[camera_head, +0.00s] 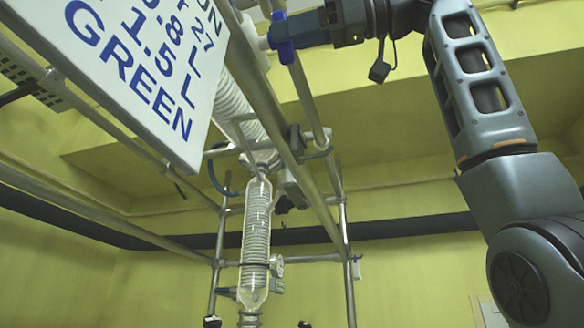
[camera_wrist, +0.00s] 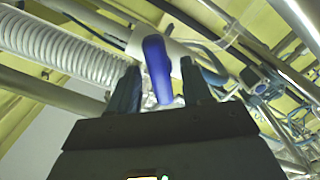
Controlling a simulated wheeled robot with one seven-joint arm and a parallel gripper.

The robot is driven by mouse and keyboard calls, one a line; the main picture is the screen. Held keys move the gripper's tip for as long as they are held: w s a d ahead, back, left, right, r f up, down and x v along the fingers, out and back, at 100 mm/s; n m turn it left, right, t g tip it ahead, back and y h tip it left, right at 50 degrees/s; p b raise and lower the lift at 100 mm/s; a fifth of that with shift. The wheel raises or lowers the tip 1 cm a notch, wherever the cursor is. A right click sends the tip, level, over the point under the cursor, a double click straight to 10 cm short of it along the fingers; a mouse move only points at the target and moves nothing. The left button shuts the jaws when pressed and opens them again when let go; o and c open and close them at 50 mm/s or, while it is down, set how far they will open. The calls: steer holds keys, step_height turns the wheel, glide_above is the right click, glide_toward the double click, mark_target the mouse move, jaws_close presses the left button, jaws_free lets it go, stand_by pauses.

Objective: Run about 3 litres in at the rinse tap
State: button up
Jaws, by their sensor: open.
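A tap with a blue lever handle (camera_head: 283,38) and a white body (camera_head: 262,43) is at the top middle of the head view. In the wrist view the blue handle (camera_wrist: 157,66) stands between my two dark fingers. My gripper (camera_wrist: 160,84) is open around the handle; I cannot tell whether either finger touches it. In the head view my gripper (camera_head: 308,28) reaches the tap from the right and partly hides it. I cannot see whether this is the rinse tap, and no flow of liquid shows.
A white sign (camera_head: 130,70) with blue text, partly cut off, reads "1.5 L" and "GREEN". Metal frame tubes (camera_head: 270,115) run close beside the tap. A ribbed white hose (camera_wrist: 62,50) passes to its left. A glass coil condenser (camera_head: 256,235) hangs below.

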steer(key=shift+w+a, duration=0.1)
steer(key=shift+a, duration=0.1)
steer(key=shift+c, duration=0.2)
steer(key=c, duration=0.9)
steer(key=shift+o, duration=0.2)
steer(key=shift+m, duration=3.8)
